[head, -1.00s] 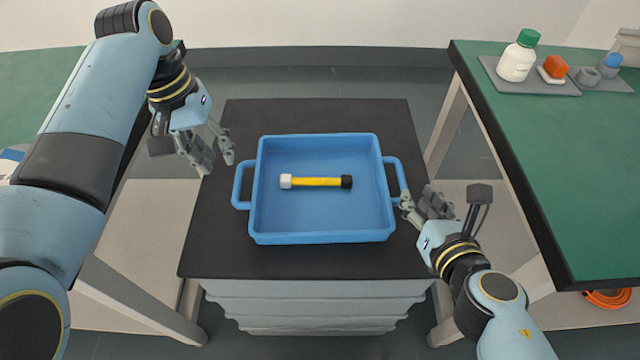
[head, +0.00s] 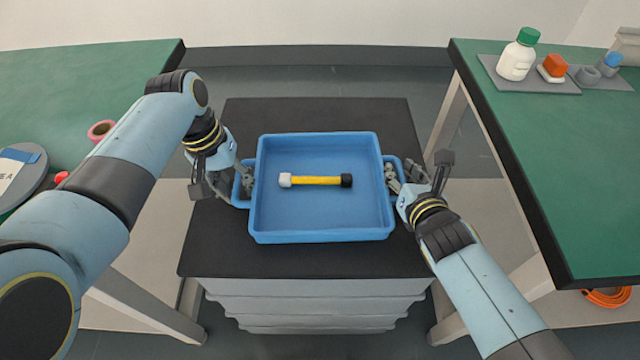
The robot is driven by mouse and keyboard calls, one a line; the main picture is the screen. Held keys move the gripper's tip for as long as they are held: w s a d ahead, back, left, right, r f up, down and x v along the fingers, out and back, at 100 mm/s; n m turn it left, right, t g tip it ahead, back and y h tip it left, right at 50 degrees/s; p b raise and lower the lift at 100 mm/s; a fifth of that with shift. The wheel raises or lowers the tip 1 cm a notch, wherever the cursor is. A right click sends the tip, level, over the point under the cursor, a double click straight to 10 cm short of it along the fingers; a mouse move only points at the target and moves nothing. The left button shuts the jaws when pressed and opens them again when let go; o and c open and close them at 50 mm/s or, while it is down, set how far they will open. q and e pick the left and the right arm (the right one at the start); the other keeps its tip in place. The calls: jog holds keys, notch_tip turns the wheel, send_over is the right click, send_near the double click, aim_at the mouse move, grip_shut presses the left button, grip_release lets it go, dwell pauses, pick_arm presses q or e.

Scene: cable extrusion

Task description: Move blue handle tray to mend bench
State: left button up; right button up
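The blue tray (head: 320,238) with a handle on each side sits on the black top of a grey stand in the middle of the head view. A tool with a yellow shaft, one white end and one black end (head: 316,181) lies in it. My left gripper (head: 246,182) is at the tray's left handle, its fingers around or against it. My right gripper (head: 392,178) is at the right handle, its fingers overlapping it. The handles are partly hidden by the fingers, so I cannot tell whether either gripper is closed on its handle.
Another green bench (head: 80,85) at the left holds a pink roll (head: 101,131) and a round grey plate (head: 22,178). The black stand top (head: 310,115) is clear around the tray.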

pick_arm(q)
jog(key=shift+f, duration=0.1)
pick_arm(e)
jog(key=shift+w, duration=0.1)
pick_arm(q)
grip_shut()
pick_arm(e)
grip_shut()
